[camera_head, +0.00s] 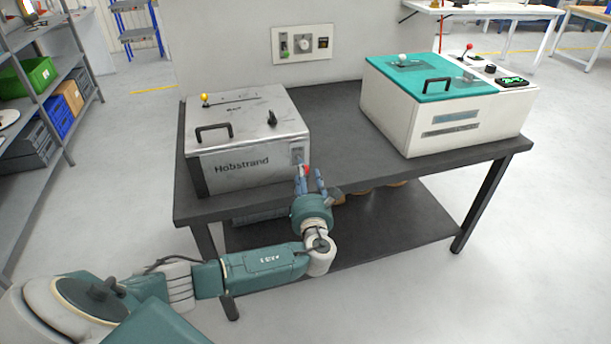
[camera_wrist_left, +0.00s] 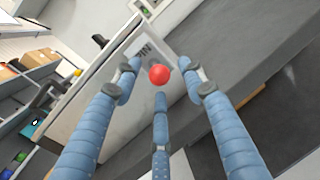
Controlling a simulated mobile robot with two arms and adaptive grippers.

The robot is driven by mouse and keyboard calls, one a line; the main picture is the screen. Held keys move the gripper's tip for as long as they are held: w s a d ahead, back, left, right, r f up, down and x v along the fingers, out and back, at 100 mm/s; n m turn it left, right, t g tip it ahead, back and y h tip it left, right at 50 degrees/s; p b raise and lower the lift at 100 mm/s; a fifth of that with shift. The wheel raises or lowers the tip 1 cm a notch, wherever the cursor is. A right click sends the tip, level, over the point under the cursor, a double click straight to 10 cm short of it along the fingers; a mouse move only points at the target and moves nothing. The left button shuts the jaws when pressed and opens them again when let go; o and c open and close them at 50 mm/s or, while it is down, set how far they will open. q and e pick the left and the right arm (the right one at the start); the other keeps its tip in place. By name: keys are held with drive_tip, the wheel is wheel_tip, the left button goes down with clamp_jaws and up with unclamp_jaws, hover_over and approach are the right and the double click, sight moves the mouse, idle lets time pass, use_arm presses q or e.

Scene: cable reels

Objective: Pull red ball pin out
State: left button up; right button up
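The red ball pin shows as a red ball (camera_wrist_left: 159,75) in the left wrist view, in front of a plate marked "PIN" (camera_wrist_left: 146,51). In the head view the red ball (camera_head: 307,169) is small and partly hidden by my fingers. It sits at the right front corner of the metal box labelled "Hobstrand" (camera_head: 240,172). My left gripper (camera_head: 310,178) is in front of that corner. In the left wrist view its blue fingers (camera_wrist_left: 161,88) are spread around the ball, with gaps between fingertips and ball. My right gripper is in neither view.
The boxes stand on a dark table (camera_head: 345,135) with a lower shelf. A white box with a teal lid (camera_head: 440,95) stands at the right. A wall panel (camera_head: 303,43) is behind. The tabletop between the boxes is clear. Shelves with bins (camera_head: 40,75) stand at the left.

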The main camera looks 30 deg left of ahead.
use_arm(q)
drive_tip(key=v, duration=1.2)
